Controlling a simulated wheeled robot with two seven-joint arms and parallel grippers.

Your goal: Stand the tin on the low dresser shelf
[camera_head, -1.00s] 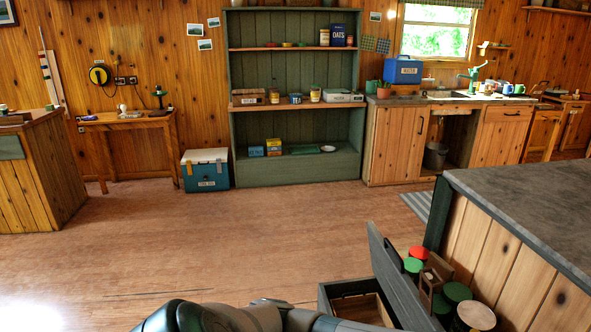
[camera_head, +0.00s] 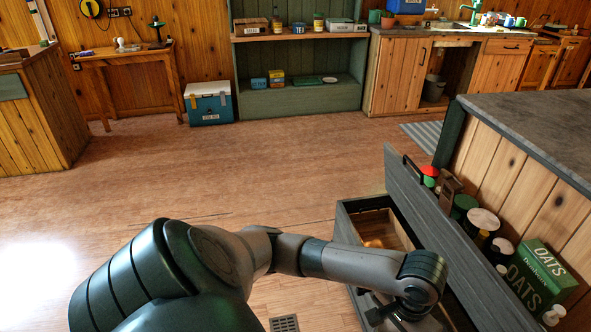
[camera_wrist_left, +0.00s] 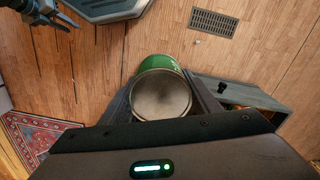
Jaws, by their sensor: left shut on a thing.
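My left gripper (camera_wrist_left: 160,106) is shut on a green tin (camera_wrist_left: 158,62) with a pale round lid, seen from above in the left wrist view. The tin is held above the plank floor. In the head view my left arm reaches to the lower right; the tin is hidden there. The green dresser (camera_head: 243,70) stands at the back. What seems to be my right gripper (camera_wrist_left: 62,20) shows partly in the left wrist view.
An open drawer (camera_head: 345,222) lies by my left forearm. Beside it a grey board (camera_head: 435,232) fronts several tins and a green oats box (camera_head: 540,278), next to the counter (camera_head: 540,120). A blue cooler (camera_head: 209,104) stands left of the dresser. The floor between is clear.

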